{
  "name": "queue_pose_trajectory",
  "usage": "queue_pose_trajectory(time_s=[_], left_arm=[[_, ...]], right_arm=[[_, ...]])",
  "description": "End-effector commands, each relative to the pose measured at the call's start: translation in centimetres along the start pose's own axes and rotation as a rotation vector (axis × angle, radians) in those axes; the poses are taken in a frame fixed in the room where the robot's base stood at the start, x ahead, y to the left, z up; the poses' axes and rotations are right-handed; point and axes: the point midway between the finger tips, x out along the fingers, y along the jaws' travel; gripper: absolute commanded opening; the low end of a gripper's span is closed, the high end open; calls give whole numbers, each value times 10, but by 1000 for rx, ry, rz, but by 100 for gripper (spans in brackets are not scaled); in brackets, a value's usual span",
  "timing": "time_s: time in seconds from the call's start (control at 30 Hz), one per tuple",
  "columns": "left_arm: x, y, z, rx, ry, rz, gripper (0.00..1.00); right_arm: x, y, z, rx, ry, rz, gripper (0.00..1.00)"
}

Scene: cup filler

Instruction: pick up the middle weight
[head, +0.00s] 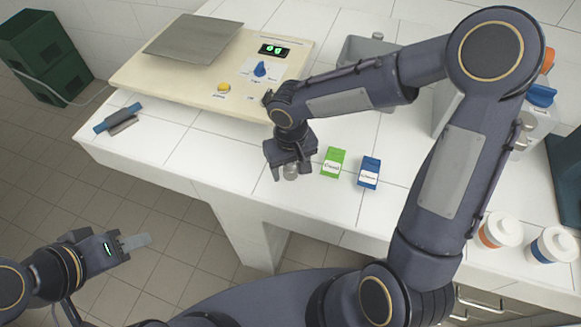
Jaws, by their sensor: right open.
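A small silvery metal weight (290,172) stands on the white counter, partly hidden under my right gripper. I see only this one, so I cannot tell whether it is the middle weight or whether others are hidden behind the gripper. My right gripper (289,176) points down over the weight with its jaws open and a finger on either side of it. I cannot tell whether they touch it. My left gripper (137,242) is low at the left, over the floor in the picture and far from the weight. Its fingers overlap, and I see nothing held.
A green box (334,162) and a blue box (369,172) stand just right of my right gripper. Behind is a beige board (165,80) with a metal plate, a display and knobs. Two white-lidded jars (500,230) stand at the right.

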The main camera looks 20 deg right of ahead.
Motion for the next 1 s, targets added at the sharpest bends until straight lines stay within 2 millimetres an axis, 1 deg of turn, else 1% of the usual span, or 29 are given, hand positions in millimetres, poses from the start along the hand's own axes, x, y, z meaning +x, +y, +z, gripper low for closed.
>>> queue_pose_trajectory(time_s=[0.07, 0.47, 0.77, 0.87, 0.97, 1.0], left_arm=[[0, 0, 0, 0, 0, 0, 36], [0, 0, 0, 0, 0, 0, 36], [0, 0, 0, 0, 0, 0, 36], [0, 0, 0, 0, 0, 0, 36], [-1, 0, 0, 0, 0, 0, 36], [-1, 1, -1, 0, 0, 0, 36]], right_arm=[[0, 0, 0, 0, 0, 0, 56], [0, 0, 0, 0, 0, 0, 4], [-3, 0, 0, 0, 1, 1, 4], [-9, 0, -1, 1, 2, 1, 4], [-21, 0, -1, 1, 5, 1, 4], [-28, 0, -1, 2, 5, 1, 4]])
